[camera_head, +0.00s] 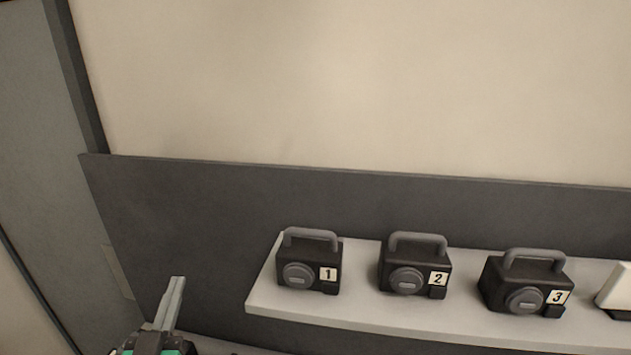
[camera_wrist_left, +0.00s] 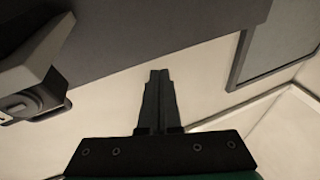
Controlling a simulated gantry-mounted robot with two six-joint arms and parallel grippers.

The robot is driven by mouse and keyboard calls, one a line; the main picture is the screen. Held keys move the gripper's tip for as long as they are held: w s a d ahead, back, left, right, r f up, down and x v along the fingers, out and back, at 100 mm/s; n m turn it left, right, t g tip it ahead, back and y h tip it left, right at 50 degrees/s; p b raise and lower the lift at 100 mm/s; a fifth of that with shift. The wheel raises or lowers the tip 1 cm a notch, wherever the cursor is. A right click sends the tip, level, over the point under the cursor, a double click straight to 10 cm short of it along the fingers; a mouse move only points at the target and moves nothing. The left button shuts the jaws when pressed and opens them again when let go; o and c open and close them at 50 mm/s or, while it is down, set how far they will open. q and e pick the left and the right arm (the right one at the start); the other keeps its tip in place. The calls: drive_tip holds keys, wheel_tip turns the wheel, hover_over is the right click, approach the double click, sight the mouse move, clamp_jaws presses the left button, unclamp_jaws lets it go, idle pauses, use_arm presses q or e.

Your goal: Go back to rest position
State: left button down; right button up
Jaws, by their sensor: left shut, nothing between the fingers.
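My left gripper (camera_head: 176,284) is at the bottom left of the head view, its fingers together and pointing up. It is to the left of the pale shelf and apart from it. The left wrist view also shows its closed fingers (camera_wrist_left: 159,76) with nothing between them. My right gripper is not in view.
A pale shelf (camera_head: 262,296) holds black boxes with grey handles, labelled 1 (camera_head: 310,262), 2 (camera_head: 415,265) and 3 (camera_head: 526,283). A white object (camera_head: 614,291) is cut off at the right edge. A dark panel (camera_head: 180,200) stands behind. A grey box part (camera_wrist_left: 30,85) shows in the left wrist view.

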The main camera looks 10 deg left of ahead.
use_arm(q)
drive_tip(key=s+d+r+t+h+p, duration=0.1)
drive_tip(key=d+r+t, duration=0.15)
drive_tip(key=r, duration=0.55)
drive_tip(key=s+d+r+t+h+p, duration=0.1)
drive_tip(key=d+r, duration=0.2)
drive_tip(key=r, duration=0.5)
drive_tip(key=s+d+r+m+t+h, duration=0.1)
drive_tip(key=s+d+r+h, duration=0.1)
drive_tip(key=s+r, duration=0.5)
drive_tip(key=s+d+r+m+t+h+p, duration=0.1)
drive_tip(key=s+d+r, duration=0.4)
drive_tip(key=r, duration=0.7)
drive_tip(key=s+t+h, duration=0.1)
drive_tip(key=s, duration=0.1)
drive_tip(key=shift+s+r+h, duration=0.2)
drive_tip(key=shift+s+h, duration=0.15)
drive_tip(key=shift+h, duration=0.05)
drive_tip(key=shift+d+t, duration=0.1)
drive_tip(key=shift+t, duration=0.15)
